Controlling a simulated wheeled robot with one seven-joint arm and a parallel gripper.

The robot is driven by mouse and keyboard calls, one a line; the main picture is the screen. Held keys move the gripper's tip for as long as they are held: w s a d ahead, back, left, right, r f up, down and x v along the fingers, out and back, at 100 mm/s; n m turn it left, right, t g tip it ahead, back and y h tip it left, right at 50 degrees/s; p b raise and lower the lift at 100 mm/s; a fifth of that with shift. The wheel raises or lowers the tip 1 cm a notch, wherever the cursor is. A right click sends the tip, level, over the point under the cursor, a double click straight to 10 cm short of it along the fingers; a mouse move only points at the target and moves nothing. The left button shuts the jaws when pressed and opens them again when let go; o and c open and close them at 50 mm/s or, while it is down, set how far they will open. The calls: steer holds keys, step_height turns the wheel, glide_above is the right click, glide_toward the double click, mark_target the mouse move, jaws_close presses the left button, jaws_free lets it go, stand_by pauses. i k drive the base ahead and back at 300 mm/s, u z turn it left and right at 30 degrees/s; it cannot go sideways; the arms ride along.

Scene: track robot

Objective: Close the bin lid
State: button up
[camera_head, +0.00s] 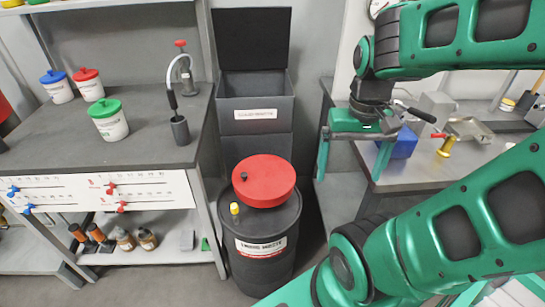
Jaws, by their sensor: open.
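A dark grey bin (254,92) with a white label stands at the back between two benches. Its black lid (251,39) is open, raised upright at the rear edge. The inside of the bin shows as empty near the top; its bottom is hidden. My gripper (350,176) is green, open and pointing down, to the right of the bin and apart from it. Nothing shows between its fingers.
A black drum (262,262) with a red round lid (264,181) stands in front of the bin. The left bench (60,140) holds lidded tubs and a tap. The right bench (430,175) holds a blue box (404,143) and tools near my gripper.

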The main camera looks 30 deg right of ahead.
mark_target(247, 37)
steer(key=z, duration=1.2)
steer(key=k, duration=0.6)
steer(key=u, duration=0.6)
steer(key=i, duration=1)
